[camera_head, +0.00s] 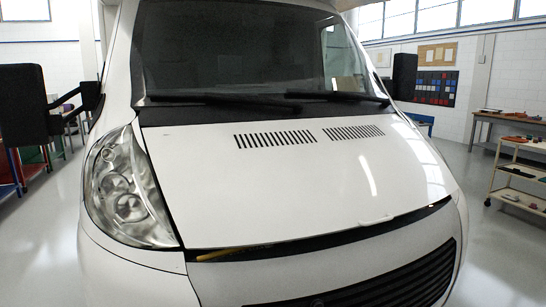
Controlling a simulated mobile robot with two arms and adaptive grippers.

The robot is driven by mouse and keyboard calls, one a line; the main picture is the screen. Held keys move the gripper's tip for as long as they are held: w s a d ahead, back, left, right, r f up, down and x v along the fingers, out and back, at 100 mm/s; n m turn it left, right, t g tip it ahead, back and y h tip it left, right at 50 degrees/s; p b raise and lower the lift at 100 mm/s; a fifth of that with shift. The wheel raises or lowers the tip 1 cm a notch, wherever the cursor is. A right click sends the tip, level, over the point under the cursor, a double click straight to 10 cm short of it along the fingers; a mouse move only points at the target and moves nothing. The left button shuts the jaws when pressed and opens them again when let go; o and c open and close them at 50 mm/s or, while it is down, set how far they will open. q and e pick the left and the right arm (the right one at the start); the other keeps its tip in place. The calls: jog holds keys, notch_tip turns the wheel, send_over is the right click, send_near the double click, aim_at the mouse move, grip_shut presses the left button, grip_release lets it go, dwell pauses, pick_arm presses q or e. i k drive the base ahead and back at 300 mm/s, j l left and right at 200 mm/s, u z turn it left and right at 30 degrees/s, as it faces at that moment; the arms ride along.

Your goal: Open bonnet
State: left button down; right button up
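The white bonnet (290,185) of the motorhome lies over the nose below the windscreen, with two rows of dark vent slots. A dark gap (320,240) runs between its front edge and the bumper. I cannot tell whether the bonnet is latched or slightly raised. A small pale tab (377,220) sits at the front edge, right of the middle. A yellow strip (220,255) shows in the gap at the left end. Neither of my grippers is in view.
The left headlight (128,190) borders the bonnet. The dark grille (385,287) is below. A black side mirror (25,105) sticks out at left. A shelved trolley (520,175) stands at right. The grey floor beside the vehicle is clear.

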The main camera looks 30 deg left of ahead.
aim_at(230, 185)
jog(key=u, duration=0.75)
